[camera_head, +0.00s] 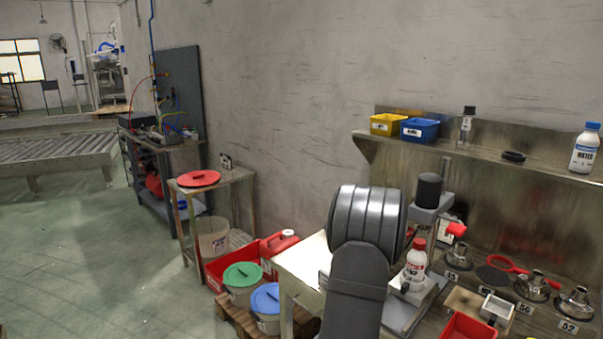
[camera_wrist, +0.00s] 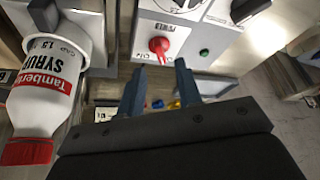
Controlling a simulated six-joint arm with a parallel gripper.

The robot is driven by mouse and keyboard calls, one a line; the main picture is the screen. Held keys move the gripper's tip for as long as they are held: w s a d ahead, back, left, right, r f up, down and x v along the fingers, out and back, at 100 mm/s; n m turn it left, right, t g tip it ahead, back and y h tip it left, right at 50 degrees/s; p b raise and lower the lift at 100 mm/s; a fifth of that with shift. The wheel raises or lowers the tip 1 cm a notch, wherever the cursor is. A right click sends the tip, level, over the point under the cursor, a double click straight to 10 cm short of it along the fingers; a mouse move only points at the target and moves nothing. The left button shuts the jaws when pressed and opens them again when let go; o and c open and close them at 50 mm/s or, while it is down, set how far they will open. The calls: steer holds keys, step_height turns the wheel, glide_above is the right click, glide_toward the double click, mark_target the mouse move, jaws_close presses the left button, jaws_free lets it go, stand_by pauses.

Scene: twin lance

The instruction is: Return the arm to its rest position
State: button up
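My arm (camera_head: 358,285) rises from the bottom of the head view, with its large ribbed grey joint beside the bench machine. It hides part of the bench, and my gripper does not show there. In the wrist view my gripper (camera_wrist: 159,68) is open, its two dark fingers apart with nothing held between them. The fingertips are near a pale control panel with a red knob (camera_wrist: 159,45) and a green button (camera_wrist: 204,52). I cannot tell whether they touch it.
A white syrup bottle with a red cap (camera_head: 415,262) stands at the bench machine (camera_head: 428,200), close right of my arm; it also shows in the wrist view (camera_wrist: 45,90). Metal fittings (camera_head: 536,287) and a red bin (camera_head: 467,327) lie right. A shelf (camera_head: 470,155) runs behind. Open floor (camera_head: 90,250) lies left.

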steer(key=x, duration=0.5)
steer(key=shift+f, duration=0.1)
steer(key=shift+a+r+m+h, duration=0.1)
steer(key=shift+r+m+h, duration=0.15)
steer(key=shift+m, duration=0.35)
steer(key=shift+w+a+m+g+h, duration=0.1)
steer(key=shift+m+g+h, duration=0.2)
steer(key=shift+m, duration=0.65)
steer(key=shift+w+a+m+g+h, duration=0.1)
steer(key=shift+m+h, duration=0.25)
steer(key=shift+m, duration=0.6)
steer(key=m+g+h, duration=0.1)
steer(key=m, duration=0.3)
steer(key=shift+w+a+m+g+h, duration=0.15)
steer(key=shift+m+g, duration=0.15)
steer(key=shift+m, duration=0.5)
steer(key=shift+d+m+g+h, duration=0.15)
steer(key=shift+m+g, duration=0.15)
steer(key=shift+m, duration=0.5)
steer(key=shift+a, duration=0.1)
